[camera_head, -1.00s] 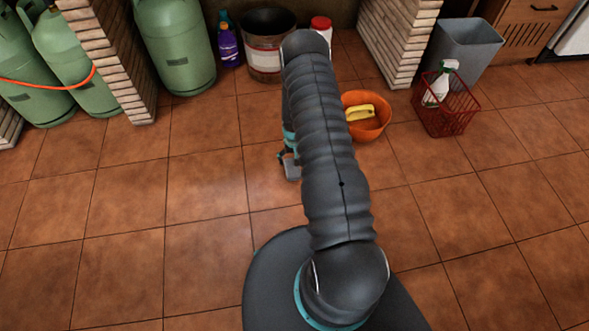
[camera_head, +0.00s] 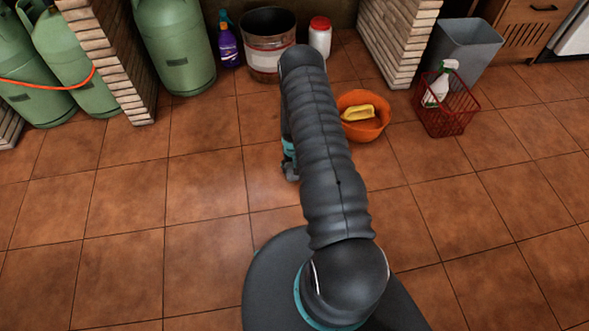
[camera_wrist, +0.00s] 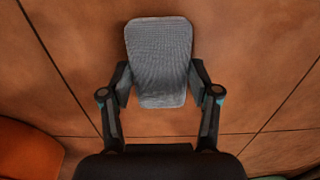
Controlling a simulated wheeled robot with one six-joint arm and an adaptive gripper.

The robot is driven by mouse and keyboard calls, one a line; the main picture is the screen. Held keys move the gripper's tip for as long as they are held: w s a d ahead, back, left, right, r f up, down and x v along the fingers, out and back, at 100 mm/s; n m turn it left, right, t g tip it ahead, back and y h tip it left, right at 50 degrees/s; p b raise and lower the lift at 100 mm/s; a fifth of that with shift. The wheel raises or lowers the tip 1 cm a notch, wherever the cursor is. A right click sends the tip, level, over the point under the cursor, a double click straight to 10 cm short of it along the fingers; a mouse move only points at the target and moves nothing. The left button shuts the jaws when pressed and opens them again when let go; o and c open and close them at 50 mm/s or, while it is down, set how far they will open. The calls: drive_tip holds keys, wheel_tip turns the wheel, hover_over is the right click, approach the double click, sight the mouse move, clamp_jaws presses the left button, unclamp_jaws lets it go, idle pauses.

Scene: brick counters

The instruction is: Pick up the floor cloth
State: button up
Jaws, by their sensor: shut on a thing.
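The floor cloth (camera_wrist: 158,62) is a grey, woven, rounded rectangle in the wrist view. It lies between the two fingers of my gripper (camera_wrist: 160,88), which touch its sides near its lower end. My gripper is shut on it. Tiled floor shows around the cloth; I cannot tell from this view how far above the tiles it is. In the head view my gripper (camera_head: 291,172) is low over the floor, mostly behind my arm, and the cloth is hidden there.
An orange bowl (camera_head: 374,131) with a yellow item (camera_head: 358,112) stands right of my arm. A red basket (camera_head: 447,121) holds a spray bottle (camera_head: 438,84). A metal bucket (camera_head: 266,62), a purple bottle (camera_head: 228,46) and a white jar (camera_head: 320,40) stand behind. The left floor is clear.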

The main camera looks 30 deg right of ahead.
drive_tip(key=shift+r, duration=0.1)
drive_tip(key=shift+r, duration=0.6)
wheel_tip(320, 180, up, 3)
drive_tip(key=shift+w+f, duration=0.1)
drive_tip(key=s+d+r, duration=0.6)
drive_tip(key=s+d, duration=0.2)
drive_tip(key=shift+s+r, duration=0.4)
